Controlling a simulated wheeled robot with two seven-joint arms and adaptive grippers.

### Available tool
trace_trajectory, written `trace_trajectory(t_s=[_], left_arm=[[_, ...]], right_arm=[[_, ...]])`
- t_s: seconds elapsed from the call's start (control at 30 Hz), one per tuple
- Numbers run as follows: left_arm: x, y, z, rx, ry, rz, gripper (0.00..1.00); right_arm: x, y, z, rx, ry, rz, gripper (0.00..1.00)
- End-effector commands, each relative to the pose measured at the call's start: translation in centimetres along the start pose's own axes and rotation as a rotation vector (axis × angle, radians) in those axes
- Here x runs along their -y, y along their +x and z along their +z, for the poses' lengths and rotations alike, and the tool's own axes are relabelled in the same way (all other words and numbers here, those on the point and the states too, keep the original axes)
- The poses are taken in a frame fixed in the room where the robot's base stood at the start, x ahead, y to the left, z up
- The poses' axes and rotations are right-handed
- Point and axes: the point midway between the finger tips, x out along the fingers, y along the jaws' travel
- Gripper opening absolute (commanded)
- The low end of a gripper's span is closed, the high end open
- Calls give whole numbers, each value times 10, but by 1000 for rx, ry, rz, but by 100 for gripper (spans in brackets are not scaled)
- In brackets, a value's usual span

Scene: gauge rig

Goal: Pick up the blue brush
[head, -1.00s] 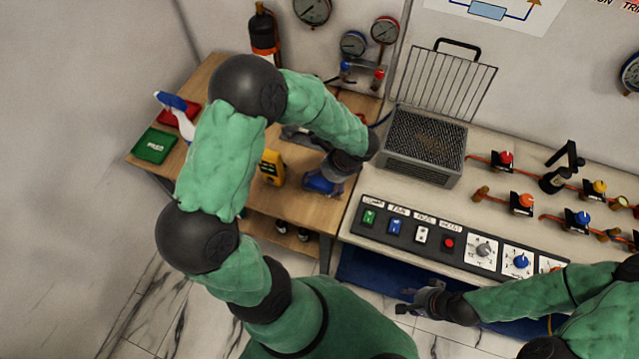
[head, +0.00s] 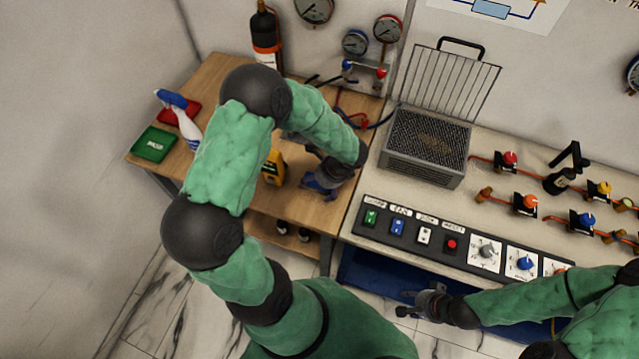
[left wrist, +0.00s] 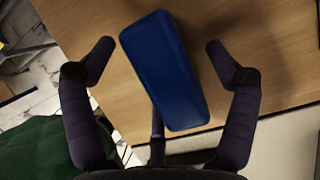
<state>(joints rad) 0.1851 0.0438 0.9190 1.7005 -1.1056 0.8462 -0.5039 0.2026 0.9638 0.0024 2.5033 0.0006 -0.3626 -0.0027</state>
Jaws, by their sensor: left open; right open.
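The blue brush (left wrist: 165,70) lies on the wooden table in the left wrist view, slightly tilted, between the two fingers of my left gripper (left wrist: 155,60). The fingers stand apart on either side with gaps, and I see no contact. In the head view the blue brush (head: 318,182) shows near the table's front right edge, partly hidden by my left gripper (head: 325,170) and arm. My right gripper (head: 420,303) is open and empty, low in front of the panel bench.
The wooden table (head: 225,75) also holds a yellow meter (head: 273,167), a spray bottle (head: 184,122), a green box (head: 153,144) and a red box. A grey vented box (head: 425,145) and control panel (head: 410,232) stand on the bench at right.

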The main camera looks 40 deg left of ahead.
Motion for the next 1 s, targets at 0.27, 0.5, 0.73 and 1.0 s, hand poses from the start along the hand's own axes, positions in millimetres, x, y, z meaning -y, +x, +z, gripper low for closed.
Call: trace_trajectory(t_s=[0.27,0.5,0.73,1.0], left_arm=[[0,3,-2,0,0,0,87],[0,4,-2,0,0,1,42],[0,4,-2,0,0,1,24],[-1,2,-1,0,1,2,24]], right_arm=[[-1,4,0,0,0,0,44],[-1,4,0,0,0,0,44],[-1,4,0,0,0,0,44],[-1,2,0,0,0,0,44]])
